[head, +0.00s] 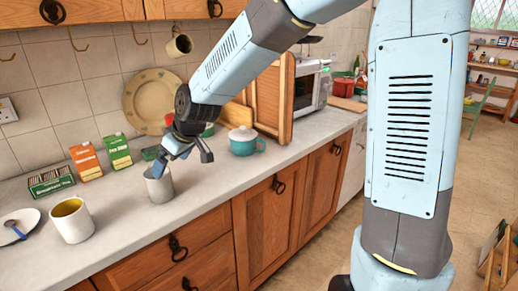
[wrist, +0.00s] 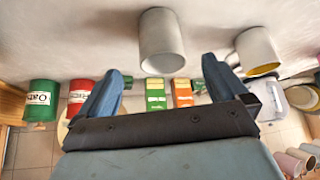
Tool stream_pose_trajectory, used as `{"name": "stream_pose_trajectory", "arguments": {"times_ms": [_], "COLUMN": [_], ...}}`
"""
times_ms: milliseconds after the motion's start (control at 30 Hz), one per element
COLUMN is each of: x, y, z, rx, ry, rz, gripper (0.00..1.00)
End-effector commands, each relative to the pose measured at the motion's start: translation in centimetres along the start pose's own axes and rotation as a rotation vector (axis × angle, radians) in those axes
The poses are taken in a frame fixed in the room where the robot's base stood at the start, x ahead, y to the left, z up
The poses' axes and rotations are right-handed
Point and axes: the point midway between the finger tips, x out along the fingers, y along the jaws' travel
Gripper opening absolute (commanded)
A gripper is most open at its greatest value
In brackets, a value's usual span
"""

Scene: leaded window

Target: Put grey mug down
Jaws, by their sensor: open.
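The grey mug (head: 160,188) stands upright on the grey counter (head: 204,205), below and beside my gripper (head: 182,163). In the wrist view the grey mug (wrist: 162,47) is in line with the gap between the fingers of my gripper (wrist: 163,72). Its body lies mostly beyond the fingertips, with room on both sides. My gripper is open and holds nothing. In the head view one finger overlaps the mug's rim; I cannot tell whether it touches.
A white mug with a yellow inside (head: 72,222) stands left of the grey mug. Orange (head: 86,162) and green (head: 118,152) cartons stand behind, near the wall. A teal pot (head: 242,143) is to the right. The counter's front strip is clear.

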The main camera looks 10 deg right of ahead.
Motion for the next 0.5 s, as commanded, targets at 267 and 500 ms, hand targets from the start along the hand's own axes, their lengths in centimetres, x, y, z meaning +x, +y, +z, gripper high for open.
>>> {"name": "stream_pose_trajectory", "arguments": {"times_ms": [267,500], "x": [-2.7,-9.4], "y": [1.5,4.2], "z": [2.2,7.2], "rx": [0.038,0.164], "ry": [-0.048,-0.119], "rz": [0.075,0.225], "gripper": [1.00,1.00]}}
